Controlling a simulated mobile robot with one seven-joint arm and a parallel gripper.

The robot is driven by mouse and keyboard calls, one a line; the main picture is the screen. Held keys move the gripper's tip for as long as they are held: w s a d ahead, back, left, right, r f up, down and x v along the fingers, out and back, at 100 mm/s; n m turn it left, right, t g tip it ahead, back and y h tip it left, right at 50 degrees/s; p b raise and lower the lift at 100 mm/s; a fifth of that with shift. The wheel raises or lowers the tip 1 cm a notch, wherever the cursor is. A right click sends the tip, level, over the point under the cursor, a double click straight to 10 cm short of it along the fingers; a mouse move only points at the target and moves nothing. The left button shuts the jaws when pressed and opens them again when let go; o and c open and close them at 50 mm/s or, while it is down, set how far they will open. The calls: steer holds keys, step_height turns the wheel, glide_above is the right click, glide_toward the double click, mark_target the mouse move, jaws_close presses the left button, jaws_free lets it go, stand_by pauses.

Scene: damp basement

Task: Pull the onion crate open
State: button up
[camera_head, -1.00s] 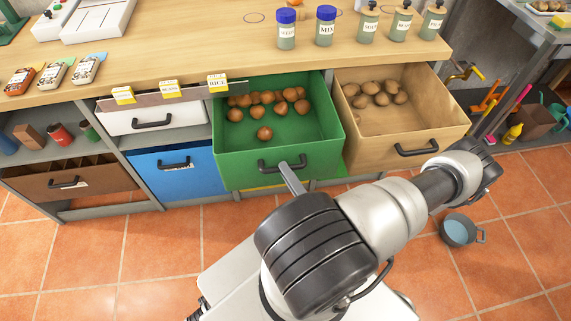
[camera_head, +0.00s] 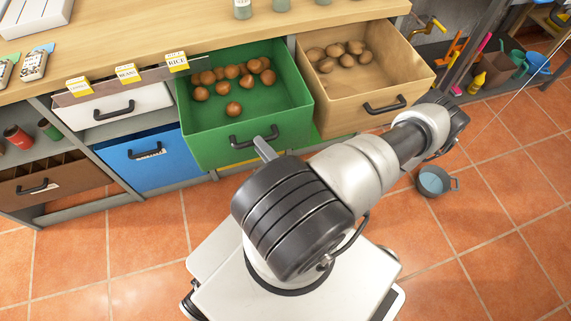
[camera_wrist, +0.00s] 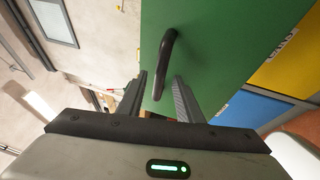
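The green crate (camera_head: 205,148) stands pulled well out from under the counter, with several round brown onions (camera_head: 233,109) toward its back. Its dark bar handle (camera_head: 250,139) is on the front face. My gripper (camera_head: 264,147) is at this handle, mostly hidden behind my arm in the head view. In the wrist view my gripper (camera_wrist: 160,78) has its two fingers apart, one on each side of the handle (camera_wrist: 167,52). A gap shows between the handle and the fingers. The green front (camera_wrist: 215,40) fills the upper middle of that view.
An open wooden crate (camera_head: 345,112) with several potatoes is right of the green one. A grey pot (camera_head: 434,181) stands on the tiled floor at right. Open floor lies in front.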

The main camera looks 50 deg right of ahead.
steer(key=v, duration=1.6)
